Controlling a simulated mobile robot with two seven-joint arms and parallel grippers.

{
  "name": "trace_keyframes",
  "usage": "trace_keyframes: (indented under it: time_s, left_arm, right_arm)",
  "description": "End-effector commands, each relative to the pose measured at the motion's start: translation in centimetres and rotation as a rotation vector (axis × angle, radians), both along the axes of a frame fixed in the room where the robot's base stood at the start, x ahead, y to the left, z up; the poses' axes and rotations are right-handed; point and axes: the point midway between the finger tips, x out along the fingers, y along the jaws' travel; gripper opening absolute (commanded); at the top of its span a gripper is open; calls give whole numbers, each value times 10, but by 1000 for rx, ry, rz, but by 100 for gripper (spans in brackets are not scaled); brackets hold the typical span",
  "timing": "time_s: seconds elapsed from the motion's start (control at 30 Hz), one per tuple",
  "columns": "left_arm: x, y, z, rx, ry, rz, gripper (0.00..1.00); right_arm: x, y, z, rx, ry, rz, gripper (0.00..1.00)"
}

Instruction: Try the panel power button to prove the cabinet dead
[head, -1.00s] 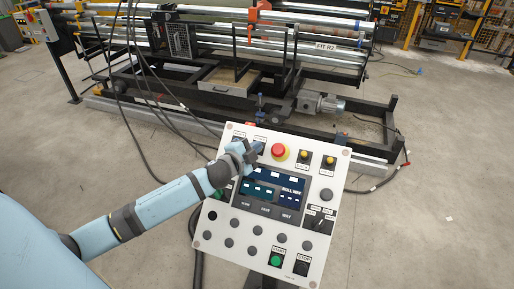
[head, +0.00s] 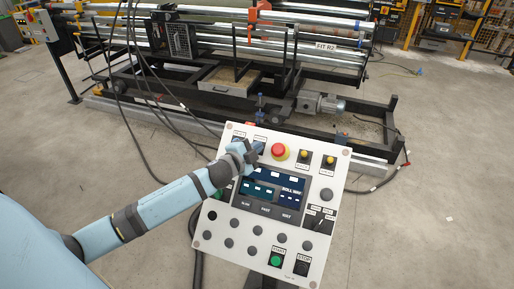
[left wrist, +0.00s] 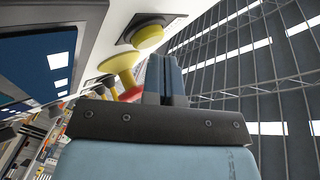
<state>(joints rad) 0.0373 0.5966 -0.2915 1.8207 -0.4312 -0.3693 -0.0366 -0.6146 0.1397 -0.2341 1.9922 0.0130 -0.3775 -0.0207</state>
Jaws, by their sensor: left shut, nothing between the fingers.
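The white control panel (head: 228,222) stands tilted in the middle of the head view. Its screen (head: 262,209) is lit, with blue and white blocks on it. My left gripper (head: 254,150) is shut and empty, close to the panel's upper left, beside the red mushroom button (head: 279,151). In the left wrist view the shut fingers (left wrist: 166,75) show beside a yellow button (left wrist: 120,66).
Two yellow buttons (head: 304,156) sit right of the red one. A green button (head: 276,260) and a black one (head: 302,267) are at the bottom. Behind the panel stands a long roller machine (head: 230,75), with cables hanging down.

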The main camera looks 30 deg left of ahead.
Motion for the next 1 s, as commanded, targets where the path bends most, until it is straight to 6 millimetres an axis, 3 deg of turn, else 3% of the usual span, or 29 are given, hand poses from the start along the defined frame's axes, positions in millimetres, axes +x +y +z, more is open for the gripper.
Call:
trace_keyframes:
  time_s: [1.0]
  left_arm:
    - [5, 1, -7, -1, 1, 0, 0]
  right_arm:
    - [0, 1, -3, 1, -2, 1, 74]
